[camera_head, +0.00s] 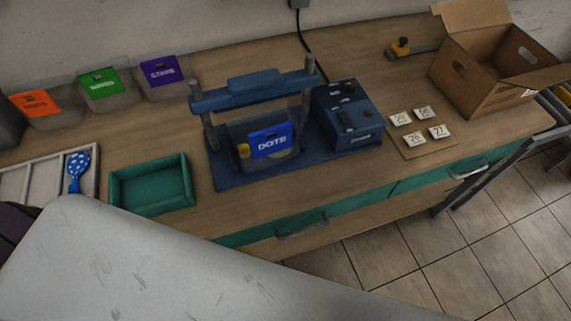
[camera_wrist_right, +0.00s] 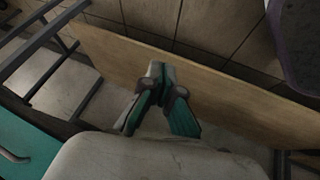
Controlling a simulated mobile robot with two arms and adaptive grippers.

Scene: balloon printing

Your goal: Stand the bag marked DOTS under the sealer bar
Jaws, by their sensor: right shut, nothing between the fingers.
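The bag marked DOTS (camera_head: 268,149), clear with a blue label, stands upright on the blue base of the sealer, between its two posts. The blue sealer bar (camera_head: 256,90) spans the posts above and slightly behind the label, with a gap between them. A yellow piece shows at the bag's left side. My right gripper (camera_wrist_right: 158,72) shows in the right wrist view, shut and empty, away from the bag. My left gripper is not in view. A large pale part of my own body covers the lower left of the head view.
Bags marked with orange (camera_head: 36,103), green (camera_head: 100,84) and purple (camera_head: 161,71) labels stand at the back left. A green tray (camera_head: 151,209) lies left of the sealer, a control box (camera_head: 347,115) right of it. Numbered tiles and a cardboard box (camera_head: 466,82) are farther right.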

